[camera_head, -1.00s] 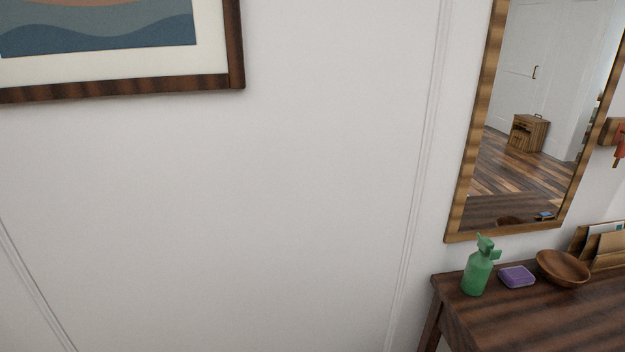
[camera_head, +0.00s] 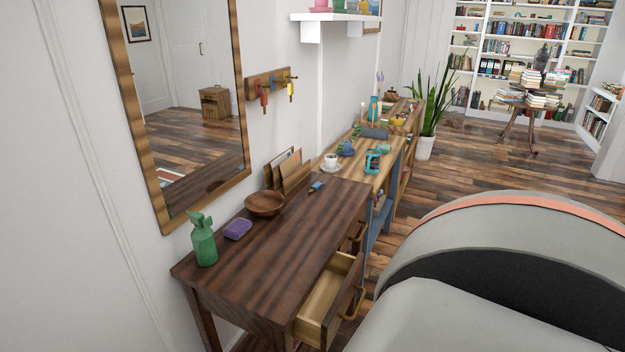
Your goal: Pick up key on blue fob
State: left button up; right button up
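A small blue item (camera_head: 315,187) lies on the dark wooden table, right of the letter holder; it may be the key on the blue fob, but it is too small to make out a key. A wooden hook rack (camera_head: 268,84) on the wall carries red (camera_head: 264,98) and yellow (camera_head: 291,91) hanging tags, with a hint of blue too small to tell. Neither of my grippers is in view.
The dark table (camera_head: 290,240) holds a green spray bottle (camera_head: 203,240), purple sponge (camera_head: 238,229), wooden bowl (camera_head: 265,204) and letter holder (camera_head: 289,170). Its front drawer (camera_head: 325,300) stands open. A lighter bench (camera_head: 362,170) with a cup (camera_head: 331,161) on a saucer adjoins it.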

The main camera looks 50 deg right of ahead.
aim_at(318, 186)
jog(key=z, duration=1.75)
jog(key=l, duration=0.55)
jog(key=i+l+u, duration=0.1)
jog(key=l, duration=0.45)
jog(key=i+l, duration=0.2)
jog(key=i+l+u, duration=0.1)
jog(key=l, duration=0.3)
jog(key=i+l, duration=0.2)
jog(key=l+u, duration=0.05)
jog(key=l, duration=0.05)
